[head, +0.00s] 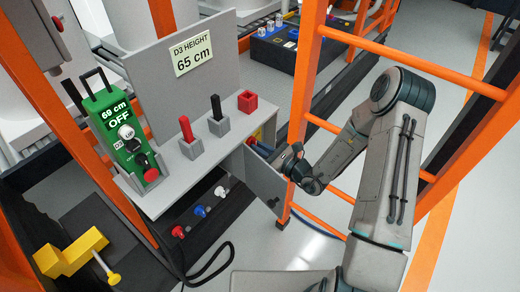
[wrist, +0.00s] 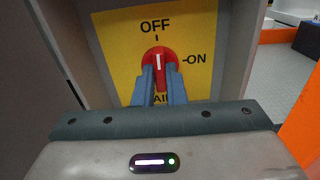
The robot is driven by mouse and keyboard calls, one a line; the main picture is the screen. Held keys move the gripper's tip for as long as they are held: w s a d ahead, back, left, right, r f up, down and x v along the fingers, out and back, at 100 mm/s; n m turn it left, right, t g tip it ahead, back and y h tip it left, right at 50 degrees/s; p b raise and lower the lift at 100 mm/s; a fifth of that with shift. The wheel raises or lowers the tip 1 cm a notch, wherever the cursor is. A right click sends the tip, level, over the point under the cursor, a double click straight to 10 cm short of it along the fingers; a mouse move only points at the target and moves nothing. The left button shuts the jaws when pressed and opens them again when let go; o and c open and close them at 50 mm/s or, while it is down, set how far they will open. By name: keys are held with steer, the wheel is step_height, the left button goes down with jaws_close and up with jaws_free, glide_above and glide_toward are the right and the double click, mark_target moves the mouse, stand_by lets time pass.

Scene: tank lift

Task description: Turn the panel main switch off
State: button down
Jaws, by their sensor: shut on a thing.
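The panel main switch is a red round knob (wrist: 158,57) on a yellow plate (wrist: 113,38) marked OFF at the top and ON at the right. Its white pointer line stands upright, toward the OFF tick. My gripper (wrist: 160,74) is shut on the knob, one blue-grey finger on each side. The fingers hide the knob's lower part and most of the lettering below it. In the head view my gripper (head: 296,164) reaches in beside the open grey cabinet door (head: 264,184); the switch itself is hidden there.
A grey bench (head: 218,147) above the cabinet carries a green handheld unit (head: 117,128) reading 69 cm OFF, and red and black items in holders. A sign (head: 192,54) reads D3 HEIGHT 65 cm. An orange ladder-like frame (head: 304,85) stands close to my arm.

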steer(key=shift+f+n, duration=0.1)
steer(key=shift+n, duration=0.2)
steer(key=c, duration=1.5)
jaws_free()
steer(key=shift+d, duration=0.1)
steer(key=b+v, duration=0.1)
steer(key=v, duration=1.2)
steer(key=shift+s+d, duration=0.25)
steer(key=shift+d, duration=0.05)
